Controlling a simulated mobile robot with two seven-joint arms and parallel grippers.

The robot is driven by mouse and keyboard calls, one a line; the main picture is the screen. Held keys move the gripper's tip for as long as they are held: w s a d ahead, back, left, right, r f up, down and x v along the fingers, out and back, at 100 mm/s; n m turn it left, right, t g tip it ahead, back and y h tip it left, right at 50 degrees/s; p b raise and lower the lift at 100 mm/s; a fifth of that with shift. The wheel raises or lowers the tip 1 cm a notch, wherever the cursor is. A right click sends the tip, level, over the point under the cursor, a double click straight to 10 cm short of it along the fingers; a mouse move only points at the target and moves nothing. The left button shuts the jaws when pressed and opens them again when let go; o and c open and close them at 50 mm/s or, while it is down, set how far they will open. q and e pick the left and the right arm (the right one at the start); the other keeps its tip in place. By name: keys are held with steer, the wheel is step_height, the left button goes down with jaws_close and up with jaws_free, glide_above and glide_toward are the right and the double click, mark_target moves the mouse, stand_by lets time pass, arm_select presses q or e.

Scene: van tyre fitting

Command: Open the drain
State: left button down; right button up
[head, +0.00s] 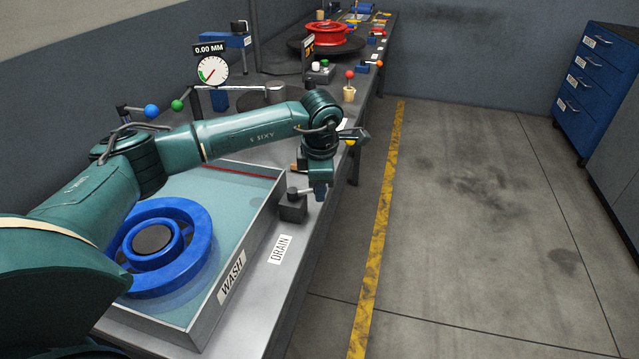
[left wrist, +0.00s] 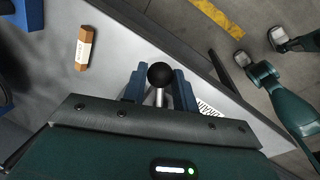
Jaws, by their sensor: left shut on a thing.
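The drain valve is a dark grey block (head: 292,210) on the bench beside the wash tank, with a short lever pointing right. A DRAIN label (head: 280,249) lies in front of it. My left gripper (head: 320,191) points down at the lever's end and is shut on the lever; its fingers hide that end in the head view. In the left wrist view the lever's black ball knob (left wrist: 161,75) and metal rod stand between the blue fingers. The wash tank (head: 243,265) holds water and a blue wheel (head: 195,223).
A dial gauge (head: 212,70) reading 0.00 MM stands behind my left arm. Levers with coloured knobs and a red wheel (head: 314,33) are farther along the bench. A brown-and-white block (left wrist: 84,48) lies near the gripper.

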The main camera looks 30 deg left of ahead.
arm_select(q)
steer(key=c, duration=1.4)
jaws_free()
steer(key=shift+d, duration=0.1)
steer(key=shift+r, duration=0.15)
steer(key=r, duration=0.4)
steer(key=s+d+r, duration=0.1)
steer(key=r, duration=0.3)
steer(key=s+r, duration=0.1)
steer(key=r, duration=0.3)
steer(key=shift+s+d+r+b, duration=0.1)
steer(key=shift+d+r+b, duration=0.05)
steer(key=shift+r+b, duration=0.2)
